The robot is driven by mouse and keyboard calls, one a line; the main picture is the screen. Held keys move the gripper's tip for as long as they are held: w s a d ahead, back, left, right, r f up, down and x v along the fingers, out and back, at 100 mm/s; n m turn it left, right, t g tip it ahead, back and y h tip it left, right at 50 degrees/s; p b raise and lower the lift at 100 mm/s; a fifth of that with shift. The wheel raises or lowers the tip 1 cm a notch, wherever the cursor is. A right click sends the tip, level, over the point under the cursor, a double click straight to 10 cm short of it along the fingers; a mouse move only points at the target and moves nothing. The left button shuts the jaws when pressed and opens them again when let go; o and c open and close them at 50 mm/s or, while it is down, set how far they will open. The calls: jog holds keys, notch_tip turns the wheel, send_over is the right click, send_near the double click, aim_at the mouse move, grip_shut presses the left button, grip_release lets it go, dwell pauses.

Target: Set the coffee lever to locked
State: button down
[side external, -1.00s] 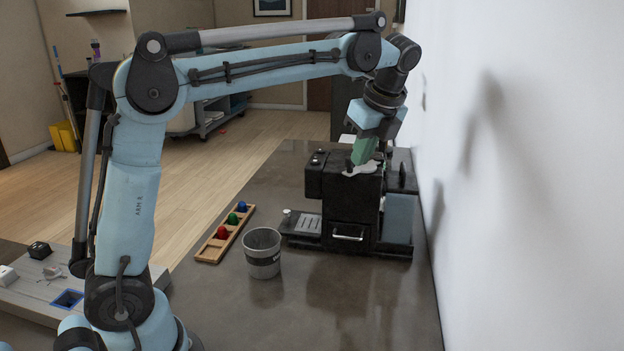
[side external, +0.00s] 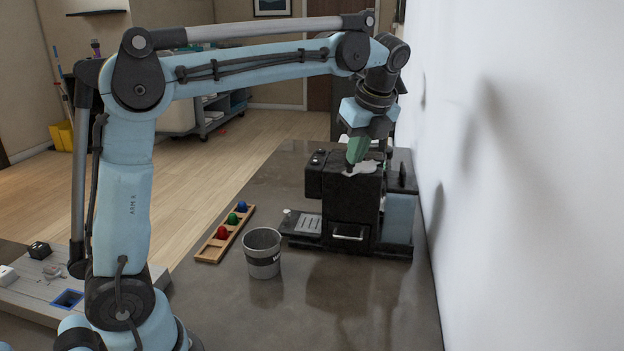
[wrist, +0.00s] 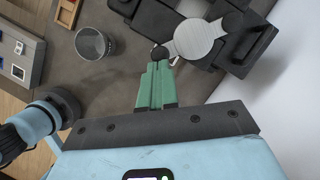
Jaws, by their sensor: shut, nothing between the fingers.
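The black coffee machine (side external: 325,185) stands on the counter against the wall. A round silver plate (wrist: 195,38) is on its top and also shows in the side view (side external: 367,168). A black knob (wrist: 160,53) sits at the plate's edge; it looks like the end of the coffee lever, but I cannot read its setting. My gripper (wrist: 158,66) has its green fingers shut and empty, with the tips right beside this knob. In the side view my gripper (side external: 350,166) points down at the machine's top. I cannot tell whether the tips touch the knob.
A grey bin (side external: 262,254) stands in front of the machine. A wooden tray (side external: 226,234) with red, green and blue pieces lies to its left. The white wall (side external: 520,200) is close on the right. The front of the counter (side external: 320,310) is clear.

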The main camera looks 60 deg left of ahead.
jog(key=shift+s+a, duration=0.1)
jog(key=shift+a, duration=0.1)
jog(key=shift+s+a+m+t, duration=0.25)
jog(key=shift+a+m+t, duration=0.15)
jog(key=shift+a+m, duration=0.7)
jog(key=a+m+t, duration=0.1)
jog(key=a+m, duration=0.1)
jog(key=shift+a+m+h, duration=0.15)
jog(key=shift+m+h, duration=0.15)
jog(key=shift+m, duration=0.1)
jog(key=shift+w+a+m, duration=0.1)
jog(key=shift+a+m, duration=0.65)
jog(key=shift+m, duration=0.05)
jog(key=shift+w+a, duration=0.25)
jog(key=shift+a, duration=0.4)
jog(key=shift+w+a, duration=0.25)
jog(key=shift+a, duration=0.4)
